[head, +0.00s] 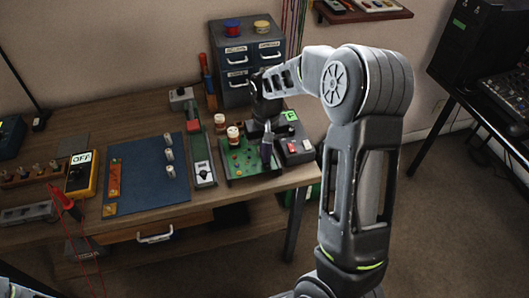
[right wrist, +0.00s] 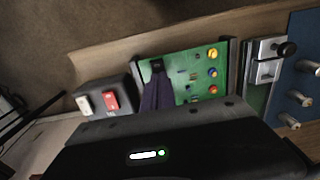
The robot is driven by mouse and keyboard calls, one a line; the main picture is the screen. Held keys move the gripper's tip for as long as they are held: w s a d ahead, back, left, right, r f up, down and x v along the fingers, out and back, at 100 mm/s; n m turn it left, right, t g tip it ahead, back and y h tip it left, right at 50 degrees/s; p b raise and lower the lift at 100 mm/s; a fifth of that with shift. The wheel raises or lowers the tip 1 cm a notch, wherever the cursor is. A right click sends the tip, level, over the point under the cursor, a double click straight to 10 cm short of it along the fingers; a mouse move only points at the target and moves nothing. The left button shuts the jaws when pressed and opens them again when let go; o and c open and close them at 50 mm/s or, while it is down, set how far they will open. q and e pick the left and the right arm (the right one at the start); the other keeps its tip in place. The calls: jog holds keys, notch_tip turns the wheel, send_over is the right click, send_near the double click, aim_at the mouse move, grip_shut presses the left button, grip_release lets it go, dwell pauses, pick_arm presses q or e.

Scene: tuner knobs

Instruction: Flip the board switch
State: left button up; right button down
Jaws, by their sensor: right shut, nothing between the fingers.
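The green circuit board (head: 240,168) lies near the right front of the workbench, and it also shows in the right wrist view (right wrist: 185,66) with several coloured knobs along one side. My right gripper (head: 267,150) is over the board's right part. In the right wrist view its shut, dark fingers (right wrist: 157,88) cover part of the board and hold nothing. A small black part (right wrist: 157,65) shows at the fingertips; I cannot tell whether it is the board switch or whether the fingers touch it. My left gripper is out of view.
A dark box with red and white rockers (head: 293,147) stands just right of the board. A green panel with a metal block (head: 203,172) and a blue mat (head: 145,185) lie left. Blue drawers (head: 237,60) stand behind. The bench's front edge is close.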

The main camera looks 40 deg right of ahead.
jog(key=shift+s+a+f, duration=0.25)
jog(key=shift+s+a, duration=0.1)
jog(key=shift+s, duration=0.4)
jog(key=shift+s+r, duration=0.1)
jog(key=shift+r, duration=0.1)
jog(key=r+p, duration=0.2)
jog(key=r, duration=0.1)
jog(key=r+p, duration=0.1)
jog(key=r, duration=0.1)
jog(key=shift+w+d, duration=0.1)
jog(key=shift+w, duration=0.25)
notch_tip(320, 180, up, 9)
jog(key=b, duration=0.1)
jog(key=shift+b, duration=0.3)
